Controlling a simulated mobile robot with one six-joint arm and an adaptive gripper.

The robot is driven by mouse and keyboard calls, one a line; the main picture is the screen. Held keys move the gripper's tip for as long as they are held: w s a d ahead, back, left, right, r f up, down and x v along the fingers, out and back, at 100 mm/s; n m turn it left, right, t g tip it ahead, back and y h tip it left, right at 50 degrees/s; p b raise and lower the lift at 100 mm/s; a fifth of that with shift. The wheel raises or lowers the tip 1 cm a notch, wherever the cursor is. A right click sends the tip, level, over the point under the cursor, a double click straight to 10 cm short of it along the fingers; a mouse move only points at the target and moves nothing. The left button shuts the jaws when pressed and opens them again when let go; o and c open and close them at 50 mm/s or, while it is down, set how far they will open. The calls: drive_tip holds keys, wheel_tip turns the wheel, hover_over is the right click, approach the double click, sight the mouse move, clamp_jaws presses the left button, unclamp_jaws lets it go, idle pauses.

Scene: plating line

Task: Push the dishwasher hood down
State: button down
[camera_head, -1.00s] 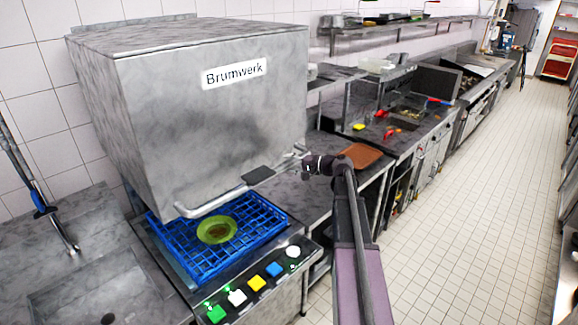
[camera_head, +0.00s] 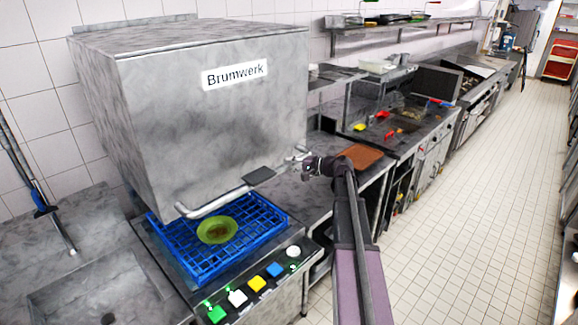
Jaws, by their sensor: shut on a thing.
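The dishwasher hood (camera_head: 210,125) is a big grey metal box labelled "Brumwerk". It is raised, with a gap between its lower edge and the blue rack below. A bar handle (camera_head: 215,203) runs along its lower front edge. My gripper (camera_head: 300,157) is at the right end of this handle and shut on it. The fingertips are small and hard to make out. The blue rack (camera_head: 190,262) sits on the machine bed under the hood. A green plate (camera_head: 217,230) with a brown patch lies in the rack.
A control panel (camera_head: 256,284) with several coloured buttons is at the front of the machine. A sink (camera_head: 95,290) is at the left. Counters with a brown board (camera_head: 361,156) continue to the right. The tiled floor (camera_head: 470,220) at the right is clear.

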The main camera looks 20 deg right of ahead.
wheel_tip(320, 180, down, 42)
drive_tip(key=b, duration=4.1)
drive_tip(key=shift+s, duration=0.15)
drive_tip(key=shift+c, duration=2)
unclamp_jaws()
drive_tip(key=shift+f+b, duration=0.1)
drive_tip(key=shift+b, duration=0.2)
